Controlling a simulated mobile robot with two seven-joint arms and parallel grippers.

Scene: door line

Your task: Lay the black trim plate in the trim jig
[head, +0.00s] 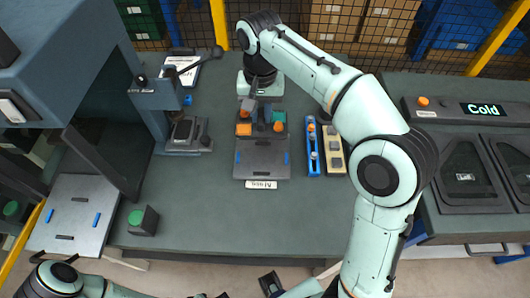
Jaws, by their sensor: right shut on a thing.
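The trim jig appears to be the dark grey slab (262,166) with a blue strip near each side and a white label at its front edge. My right gripper (261,118) points down at the back of this slab, between an orange block and a green-and-orange block. It is shut on a small dark piece, which I take to be the black trim plate (264,126). The fingers and wrist hide much of it, so I cannot tell whether it touches the slab.
A lever press (185,130) stands left of the slab. A blue rail (313,150) and a beige block strip (333,150) lie to the right. A green button box (143,221) sits at the front left. The front middle of the table is clear.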

